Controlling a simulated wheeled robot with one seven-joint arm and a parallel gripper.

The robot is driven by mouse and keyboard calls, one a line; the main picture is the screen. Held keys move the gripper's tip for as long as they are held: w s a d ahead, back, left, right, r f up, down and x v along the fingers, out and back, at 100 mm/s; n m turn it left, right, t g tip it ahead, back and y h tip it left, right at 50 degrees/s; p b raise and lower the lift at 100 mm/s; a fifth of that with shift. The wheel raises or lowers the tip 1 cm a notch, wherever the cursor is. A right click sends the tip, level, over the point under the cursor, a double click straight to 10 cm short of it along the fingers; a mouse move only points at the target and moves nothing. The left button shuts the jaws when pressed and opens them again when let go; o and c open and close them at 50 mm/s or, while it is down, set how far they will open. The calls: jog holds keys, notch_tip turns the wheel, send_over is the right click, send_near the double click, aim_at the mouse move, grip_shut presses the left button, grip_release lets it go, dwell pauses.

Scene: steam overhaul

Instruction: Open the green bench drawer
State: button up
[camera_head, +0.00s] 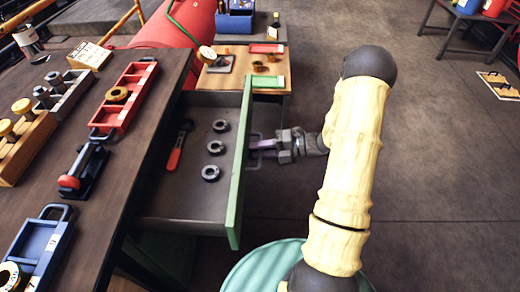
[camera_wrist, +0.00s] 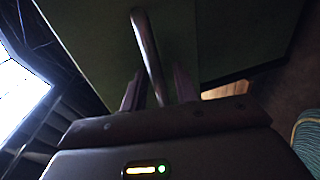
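The green bench drawer (camera_head: 239,180) stands pulled well out from the dark workbench (camera_head: 120,150). Its green front faces right, with a metal handle (camera_head: 255,150) on it. Inside lie a red-handled wrench (camera_head: 176,150) and three dark rings (camera_head: 214,147). My gripper (camera_head: 262,148) is at the handle, reaching in from the right. In the wrist view the handle bar (camera_wrist: 148,45) runs between my two fingers (camera_wrist: 158,88). Gaps show beside the bar, so the fingers look open around it. The drawer front fills the background there.
The workbench carries a red tray (camera_head: 126,98), a blue tray (camera_head: 38,250) and wooden racks of parts. Behind the drawer is a small table (camera_head: 230,82) with a green tray (camera_head: 268,82). A teal round top (camera_head: 265,268) is at the bottom.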

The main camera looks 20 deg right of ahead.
jog(key=shift+d, duration=0.1)
jog(key=p+v, duration=0.1)
jog(key=v, duration=1.6)
jog(key=shift+d, duration=0.1)
